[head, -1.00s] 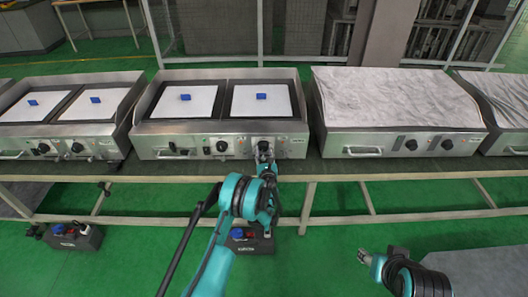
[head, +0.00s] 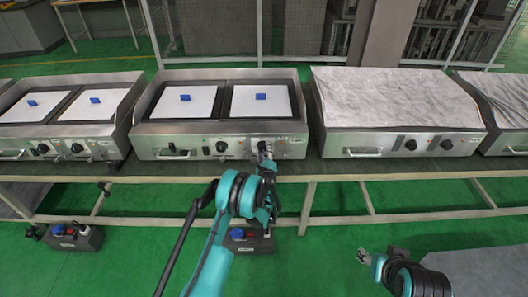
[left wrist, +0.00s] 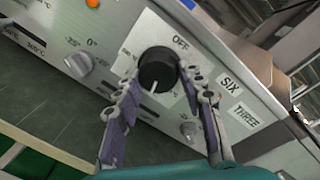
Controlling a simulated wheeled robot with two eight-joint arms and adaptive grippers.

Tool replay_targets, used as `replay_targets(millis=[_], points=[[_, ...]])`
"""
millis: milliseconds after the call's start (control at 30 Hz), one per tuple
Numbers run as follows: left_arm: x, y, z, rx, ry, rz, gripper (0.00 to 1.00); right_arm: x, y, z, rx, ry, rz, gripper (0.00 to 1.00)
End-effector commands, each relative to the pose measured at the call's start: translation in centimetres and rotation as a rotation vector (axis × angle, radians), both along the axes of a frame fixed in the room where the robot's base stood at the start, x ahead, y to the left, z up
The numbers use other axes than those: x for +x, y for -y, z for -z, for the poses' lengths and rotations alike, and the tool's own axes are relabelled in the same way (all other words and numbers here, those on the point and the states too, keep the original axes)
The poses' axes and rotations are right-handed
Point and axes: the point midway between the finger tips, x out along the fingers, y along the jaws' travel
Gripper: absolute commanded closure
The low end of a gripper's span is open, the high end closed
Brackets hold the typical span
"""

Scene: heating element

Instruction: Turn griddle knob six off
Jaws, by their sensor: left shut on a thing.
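The OFF mark (left wrist: 181,42) is printed on the white dial plate. The knob's white line points down in this view, away from OFF. My left gripper (head: 264,150) is at the right front of the middle griddle (head: 190,140). Its fingers in the left wrist view (left wrist: 168,100) are around the knob, shut on it. My right gripper (head: 362,256) hangs low at the right, away from the griddles; its finger opening is too small to tell.
A black knob (head: 221,147) sits left of my left gripper. A smaller silver knob (left wrist: 78,64) and another (left wrist: 188,130) flank knob six in the wrist view. A covered griddle (head: 395,97) stands to the right. Green floor (head: 330,235) is open in front.

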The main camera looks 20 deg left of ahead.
Motion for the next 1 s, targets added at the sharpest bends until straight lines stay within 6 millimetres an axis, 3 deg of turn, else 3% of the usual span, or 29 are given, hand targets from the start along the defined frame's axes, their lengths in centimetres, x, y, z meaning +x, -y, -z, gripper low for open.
replay_targets(millis=[1000], points=[[0.02,-0.22,-0.48,-0.926,0.266,0.001,0.90,0.00,0.00,-0.01,0.000,0.000,0.000,0.53]])
